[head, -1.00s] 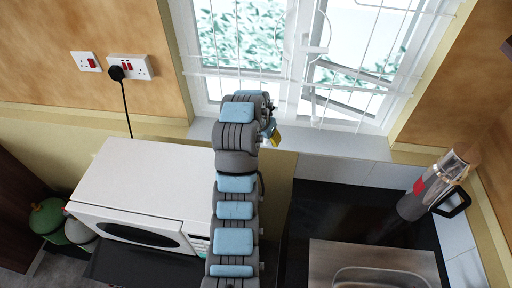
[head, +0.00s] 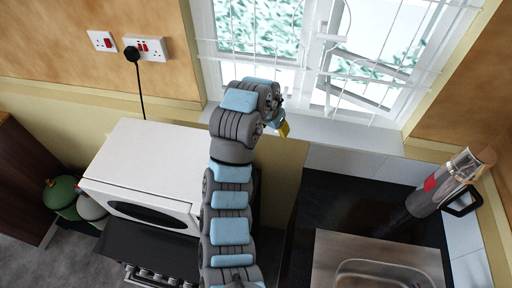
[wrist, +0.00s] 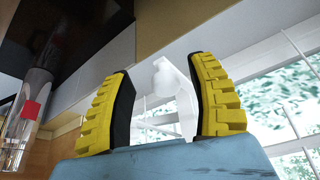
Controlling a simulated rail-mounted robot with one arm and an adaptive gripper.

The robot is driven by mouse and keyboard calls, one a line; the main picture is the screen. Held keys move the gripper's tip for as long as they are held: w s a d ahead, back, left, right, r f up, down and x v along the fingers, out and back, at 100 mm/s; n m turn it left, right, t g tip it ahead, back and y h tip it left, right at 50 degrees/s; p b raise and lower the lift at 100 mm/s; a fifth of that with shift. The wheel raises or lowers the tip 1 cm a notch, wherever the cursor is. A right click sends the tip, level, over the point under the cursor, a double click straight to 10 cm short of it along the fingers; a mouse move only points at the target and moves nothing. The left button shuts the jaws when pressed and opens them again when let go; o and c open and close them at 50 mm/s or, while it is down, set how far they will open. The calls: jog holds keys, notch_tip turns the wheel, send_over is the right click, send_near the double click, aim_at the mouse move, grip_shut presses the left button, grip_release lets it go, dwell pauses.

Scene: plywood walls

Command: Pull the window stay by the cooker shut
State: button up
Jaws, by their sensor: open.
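The window (head: 313,75) is white-framed, and its right-hand sash (head: 376,68) looks swung outward behind thin white bars. A white fitting with a rounded end (wrist: 168,78) shows between my fingers in the wrist view; it looks like the window stay, but I cannot be sure. It appears beyond the fingertips, with no clear contact. My gripper (wrist: 160,100) has yellow ridged fingers with black inner pads, spread apart with nothing held. In the head view, one yellow fingertip (head: 284,129) shows near the sill, left of the open sash; the rest is hidden by my arm.
A white microwave-like appliance (head: 160,160) stands left of my arm above a dark cooker (head: 150,245). Right are a black worktop (head: 335,205), a metal sink (head: 385,255) and a flask with a red patch (head: 440,185). Thin window bars (head: 322,80) stand close to my gripper.

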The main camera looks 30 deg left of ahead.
jog(key=s, duration=1)
jog(key=shift+a, duration=0.2)
jog(key=shift+d+r, duration=0.1)
